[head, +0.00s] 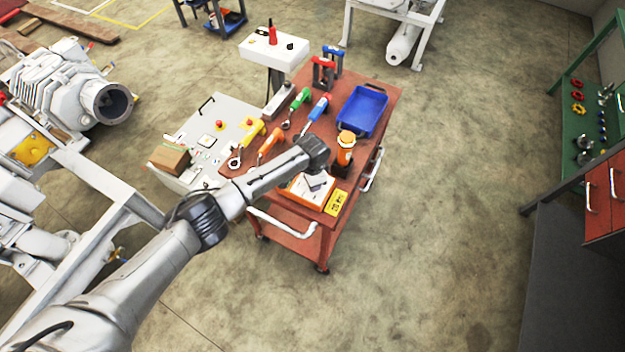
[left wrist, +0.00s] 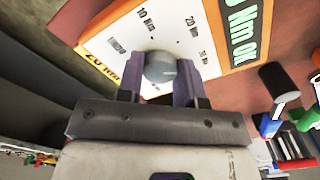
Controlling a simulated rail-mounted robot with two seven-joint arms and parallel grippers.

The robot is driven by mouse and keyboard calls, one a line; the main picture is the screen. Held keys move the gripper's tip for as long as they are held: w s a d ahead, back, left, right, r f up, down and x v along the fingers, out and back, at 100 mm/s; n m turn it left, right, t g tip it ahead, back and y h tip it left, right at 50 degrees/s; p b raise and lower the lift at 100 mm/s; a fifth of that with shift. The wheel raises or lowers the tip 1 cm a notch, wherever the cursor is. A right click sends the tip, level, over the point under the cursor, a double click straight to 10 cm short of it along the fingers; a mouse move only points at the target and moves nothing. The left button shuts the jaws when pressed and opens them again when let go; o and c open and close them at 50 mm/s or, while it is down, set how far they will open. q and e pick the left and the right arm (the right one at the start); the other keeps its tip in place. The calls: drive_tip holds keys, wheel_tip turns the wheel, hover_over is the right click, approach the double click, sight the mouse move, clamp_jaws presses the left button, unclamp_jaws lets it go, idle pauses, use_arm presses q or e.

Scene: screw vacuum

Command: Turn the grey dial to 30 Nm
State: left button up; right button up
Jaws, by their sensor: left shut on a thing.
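The grey dial (left wrist: 160,68) sits on the white face of an orange-edged box (left wrist: 115,42). Torque marks, including one reading 10 Nm, are printed around the dial. My left gripper (left wrist: 160,72) is shut on the dial, with one finger on each side of it. A light line shows on the dial's face, pointing toward the right finger. In the head view the box (head: 299,192) lies on the front of the red cart, and my left gripper (head: 316,180) is over it, hiding the dial. My right gripper is not in view.
A yellow torque sign (head: 336,203) lies beside the box on the red cart (head: 375,100). An orange cylindrical tool (head: 345,145) stands close to my left gripper. Several coloured wrenches and a blue bin (head: 361,110) are farther back. The floor right of the cart is clear.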

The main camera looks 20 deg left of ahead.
use_arm(q)
drive_tip(key=o, duration=0.9)
wheel_tip(320, 180, up, 14)
drive_tip(key=shift+f+p, duration=0.1)
drive_tip(key=shift+p, duration=0.55)
